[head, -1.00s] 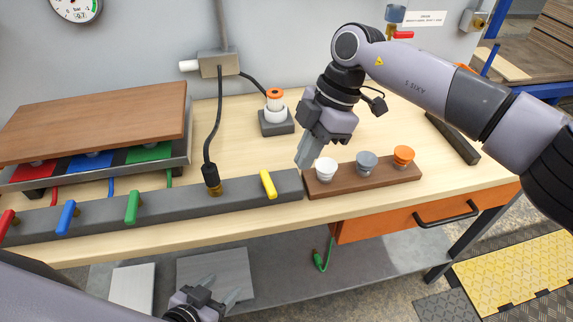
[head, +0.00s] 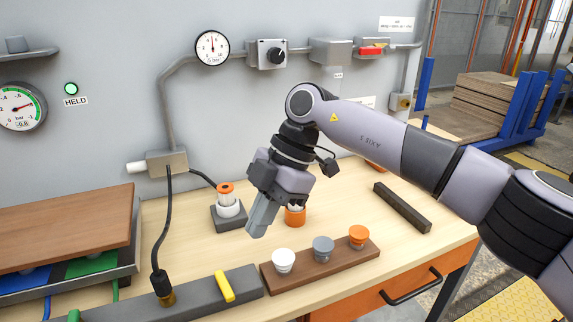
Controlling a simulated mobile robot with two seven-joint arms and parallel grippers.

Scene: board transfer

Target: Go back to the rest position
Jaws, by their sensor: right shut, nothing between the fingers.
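My right gripper (head: 259,224) hangs over the bench with its fingers together and nothing between them. Its tips point down, a little above and left of the white cup (head: 283,260) in the picture. The white cup, a grey cup (head: 322,248) and an orange cup (head: 358,236) stand in a row on a brown strip (head: 322,271). Another orange piece (head: 295,217) with a white top is partly hidden behind the gripper. My left gripper is out of view.
A brown board (head: 65,230) lies on a tray at left. A grey manifold (head: 195,300) with a yellow lever (head: 225,286) runs along the front. An orange-topped plug stands on a grey block (head: 228,219). A dark bar (head: 402,208) lies at right. A green lamp (head: 71,88) reads HELD.

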